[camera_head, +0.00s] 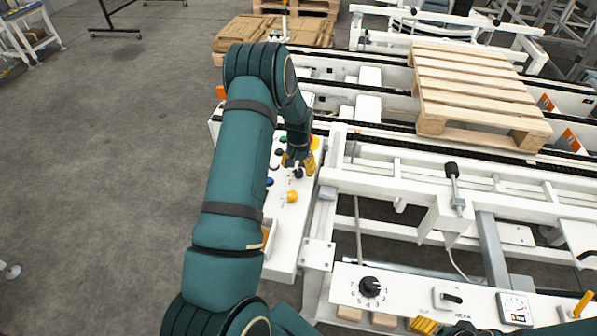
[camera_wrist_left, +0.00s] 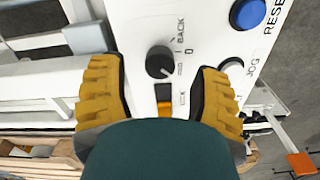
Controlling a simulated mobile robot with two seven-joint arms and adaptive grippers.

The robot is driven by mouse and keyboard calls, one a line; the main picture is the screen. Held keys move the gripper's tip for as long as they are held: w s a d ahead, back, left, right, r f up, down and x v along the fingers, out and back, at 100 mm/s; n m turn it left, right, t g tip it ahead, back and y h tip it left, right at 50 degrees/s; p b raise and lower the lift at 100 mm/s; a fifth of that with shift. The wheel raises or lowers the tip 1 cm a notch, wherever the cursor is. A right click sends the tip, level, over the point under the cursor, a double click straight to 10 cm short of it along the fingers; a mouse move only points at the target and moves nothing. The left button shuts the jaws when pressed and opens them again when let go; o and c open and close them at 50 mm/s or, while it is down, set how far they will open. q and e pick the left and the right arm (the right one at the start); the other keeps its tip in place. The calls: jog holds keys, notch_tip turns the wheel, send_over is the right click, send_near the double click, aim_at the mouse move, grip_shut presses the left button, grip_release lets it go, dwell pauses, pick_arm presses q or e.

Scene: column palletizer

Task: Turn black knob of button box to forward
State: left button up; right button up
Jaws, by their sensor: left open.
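The button box (camera_head: 288,235) is a white panel running beside the conveyor frame. In the left wrist view its black knob (camera_wrist_left: 159,62) sits beside the labels BACK, 0 and a small, blurred third one. I cannot tell exactly which label it points to. My left gripper (camera_head: 299,162) is over the panel with its yellow fingers spread. In the left wrist view the gripper (camera_wrist_left: 158,72) has one finger on each side of the knob, with gaps to both. A yellow ridged piece (camera_head: 424,325) at the bottom edge may be part of my right gripper; most is cut off.
A blue button (camera_wrist_left: 247,13) marked RESET and a JOG button (camera_wrist_left: 232,66) lie close to one finger. A second control panel (camera_head: 410,291) is at the bottom right. A wooden pallet (camera_head: 475,90) rests on the conveyor.

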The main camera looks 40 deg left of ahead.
aim_at(299, 172)
pick_arm(q)
notch_tip(299, 172, up, 9)
dwell(0.3)
jog(key=shift+r, duration=0.1)
dwell(0.4)
